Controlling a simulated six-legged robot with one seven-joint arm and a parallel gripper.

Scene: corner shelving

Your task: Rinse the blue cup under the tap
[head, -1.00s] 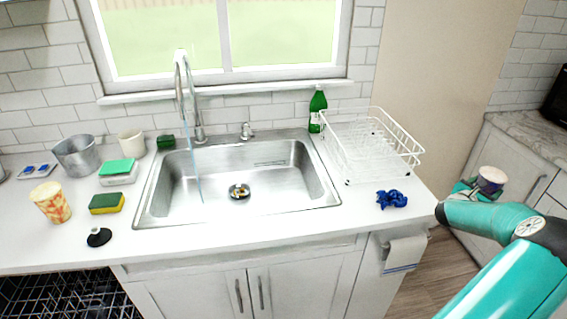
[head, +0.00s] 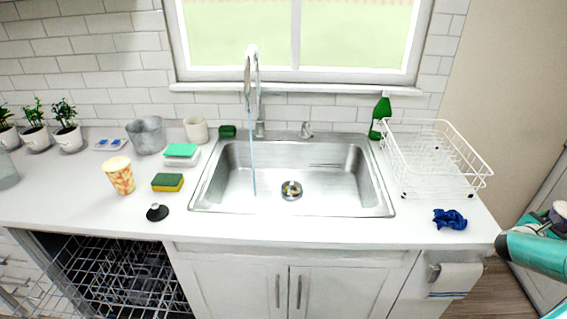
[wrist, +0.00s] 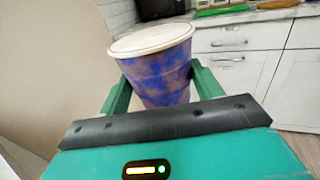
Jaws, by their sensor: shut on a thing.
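My gripper (wrist: 155,85) is shut on the blue cup (wrist: 162,75), with a green finger on each side of it. The cup has a blue and brownish pattern and a pale, flat-looking top. In the head view the cup (head: 559,209) shows only in part at the right edge, beyond the counter's right end. The tall metal tap (head: 260,95) stands behind the sink, left of its middle. A thin stream of water (head: 253,165) falls from it into the steel sink (head: 330,208). The cup is far from the stream.
A white dish rack (head: 440,160), a green bottle (head: 380,117) and a crumpled blue cloth (head: 450,219) are right of the sink. A patterned cup (head: 119,176), sponge (head: 167,182) and black stopper (head: 157,212) are left. An open dishwasher rack (head: 115,275) lies below left.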

